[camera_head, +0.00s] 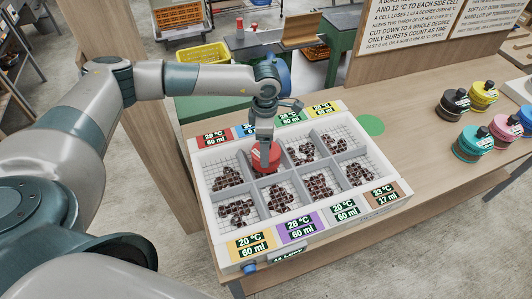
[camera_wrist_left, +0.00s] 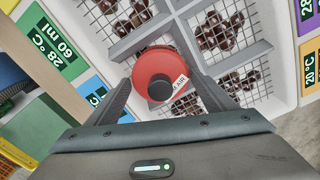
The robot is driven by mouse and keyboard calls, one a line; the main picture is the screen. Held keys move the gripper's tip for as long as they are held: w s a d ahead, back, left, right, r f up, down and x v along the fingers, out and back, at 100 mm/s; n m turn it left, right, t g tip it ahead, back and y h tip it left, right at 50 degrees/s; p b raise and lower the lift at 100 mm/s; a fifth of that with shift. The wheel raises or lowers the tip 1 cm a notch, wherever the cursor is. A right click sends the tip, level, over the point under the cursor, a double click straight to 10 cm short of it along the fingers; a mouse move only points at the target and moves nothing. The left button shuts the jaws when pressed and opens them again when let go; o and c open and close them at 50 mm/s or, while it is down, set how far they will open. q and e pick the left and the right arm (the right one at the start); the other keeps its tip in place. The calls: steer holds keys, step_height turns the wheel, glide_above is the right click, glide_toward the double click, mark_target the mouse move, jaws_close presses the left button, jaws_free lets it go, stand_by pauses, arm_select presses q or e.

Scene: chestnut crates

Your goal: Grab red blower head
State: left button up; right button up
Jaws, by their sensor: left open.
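The red blower head (camera_head: 273,158) is round, with a dark knob on top and a white label. It stands in the white crate (camera_head: 224,256), in the back row near the middle, over the wire mesh and dividers. In the left wrist view the red blower head (camera_wrist_left: 150,63) lies between my fingers, with the fingertips on either side of it. My left gripper (camera_head: 265,150) comes down from above, its jaws open; it also shows in the left wrist view (camera_wrist_left: 158,88). Whether the fingers touch the head cannot be told. My right gripper is not in view.
The crate has several mesh compartments with brown chestnuts and coloured temperature labels on its rims. Yellow (camera_head: 484,92), pink (camera_head: 505,127) and other blower heads stand at the right of the wooden table (camera_head: 425,140). A green disc (camera_head: 370,125) lies behind the crate.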

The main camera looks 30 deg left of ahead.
arm_select(q)
step_height(320, 180, down, 3)
steer(key=shift+d+r+p, duration=0.1)
steer(key=shift+r+p, duration=0.05)
steer(key=shift+p, duration=0.55)
steer(key=shift+f, duration=0.35)
steer(key=shift+c, duration=0.4)
steer(key=c, duration=1.1)
steer(key=shift+o, duration=0.2)
steer(key=shift+r, duration=0.15)
